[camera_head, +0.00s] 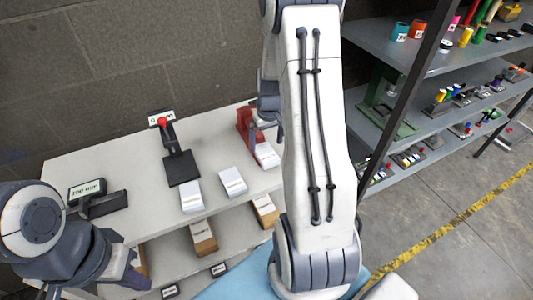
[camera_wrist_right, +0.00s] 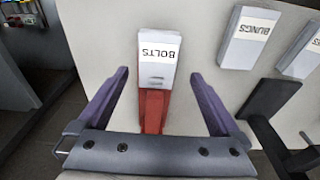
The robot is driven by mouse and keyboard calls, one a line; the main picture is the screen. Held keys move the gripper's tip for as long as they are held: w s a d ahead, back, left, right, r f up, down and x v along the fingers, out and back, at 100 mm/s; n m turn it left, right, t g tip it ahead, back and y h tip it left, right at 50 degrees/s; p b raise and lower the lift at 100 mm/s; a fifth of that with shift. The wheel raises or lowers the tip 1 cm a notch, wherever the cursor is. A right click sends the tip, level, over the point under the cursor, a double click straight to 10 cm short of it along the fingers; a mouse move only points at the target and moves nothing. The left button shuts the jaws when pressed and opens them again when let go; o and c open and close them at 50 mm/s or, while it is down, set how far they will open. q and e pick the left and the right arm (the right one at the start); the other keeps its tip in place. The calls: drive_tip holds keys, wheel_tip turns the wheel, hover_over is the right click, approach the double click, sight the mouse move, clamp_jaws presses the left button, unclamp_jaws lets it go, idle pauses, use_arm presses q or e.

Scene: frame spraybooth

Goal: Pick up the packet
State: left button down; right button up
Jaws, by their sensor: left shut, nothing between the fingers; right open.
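A white packet labelled BOLTS (camera_wrist_right: 158,72) shows in the right wrist view, with a red holder (camera_wrist_right: 153,112) close to it. In the head view, a white packet (camera_head: 267,154) lies beside the red holder (camera_head: 247,128). My right gripper (camera_wrist_right: 160,76) is open, its purple fingers on either side of the BOLTS packet in the picture, with a gap on both sides. I cannot tell how far above it they are. My right arm hides most of that gripper in the head view. My left gripper (camera_head: 128,277) is shut and empty at the lower left.
A packet labelled BUNGS (camera_wrist_right: 247,40) and another white packet (camera_head: 191,197) lie on the bench top (camera_head: 80,160). A black stand with a red knob (camera_head: 162,122) and a dark sign (camera_head: 88,191) stand there. Shelves (camera_head: 385,125) with small goods are at the right.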

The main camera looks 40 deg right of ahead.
sight(266, 153)
drive_tip(key=shift+f+p, duration=0.3)
drive_tip(key=shift+f, duration=0.3)
drive_tip(key=f, duration=0.2)
drive_tip(key=f+p, duration=0.1)
drive_tip(key=f, duration=0.1)
drive_tip(key=shift+w+d+f, duration=0.1)
drive_tip(key=shift+w+d, duration=0.2)
drive_tip(key=shift+w, duration=0.05)
drive_tip(key=c, duration=1.3)
